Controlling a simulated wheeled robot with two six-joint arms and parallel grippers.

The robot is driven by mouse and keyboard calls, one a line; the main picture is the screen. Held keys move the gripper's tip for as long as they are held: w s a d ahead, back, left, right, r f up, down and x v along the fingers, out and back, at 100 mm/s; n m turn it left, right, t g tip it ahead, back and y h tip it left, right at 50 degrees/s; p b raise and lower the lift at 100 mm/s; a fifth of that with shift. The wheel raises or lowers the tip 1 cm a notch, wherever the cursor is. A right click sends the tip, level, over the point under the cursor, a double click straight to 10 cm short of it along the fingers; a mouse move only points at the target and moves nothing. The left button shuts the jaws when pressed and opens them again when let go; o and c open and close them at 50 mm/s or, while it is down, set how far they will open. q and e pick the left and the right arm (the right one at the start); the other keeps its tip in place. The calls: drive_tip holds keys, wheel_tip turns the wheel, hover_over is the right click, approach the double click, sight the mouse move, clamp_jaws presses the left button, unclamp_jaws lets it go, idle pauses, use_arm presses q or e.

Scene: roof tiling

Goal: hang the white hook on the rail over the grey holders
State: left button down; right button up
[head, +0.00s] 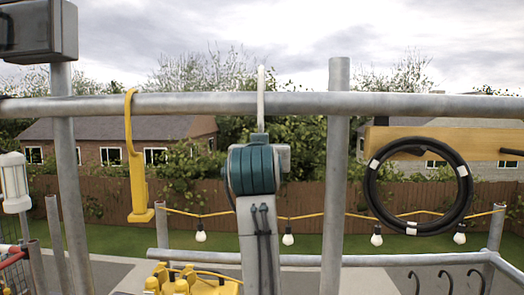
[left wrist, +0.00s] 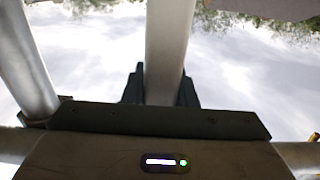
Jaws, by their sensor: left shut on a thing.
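The white hook (head: 261,80) stands upright in the middle of the head view, its narrow shank crossing in front of the grey rail (head: 200,104) and its top above it. My left gripper (head: 260,138) is shut on its lower part, just below the rail. In the left wrist view a broad pale shank (left wrist: 165,50) rises between the dark fingers of my left gripper (left wrist: 160,90). The hook's bend is seen edge-on, so I cannot tell whether it reaches over the rail. I cannot clearly make out grey holders. My right gripper is not in view.
A yellow hook (head: 138,185) hangs on the rail to the left. A black coil (head: 375,190) hangs at the right by a wooden beam (head: 490,140). A grey post (head: 337,190) stands right of my gripper. Dark hooks (head: 447,280) sit low at the right.

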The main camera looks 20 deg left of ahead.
use_arm(q)
drive_tip(key=shift+f+b, duration=0.9)
drive_tip(key=shift+f, duration=0.9)
drive_tip(key=c, duration=1.1)
unclamp_jaws()
drive_tip(key=shift+s+d, duration=0.1)
drive_tip(key=shift+b+v, duration=5.3)
drive_tip(key=shift+b, duration=1.25)
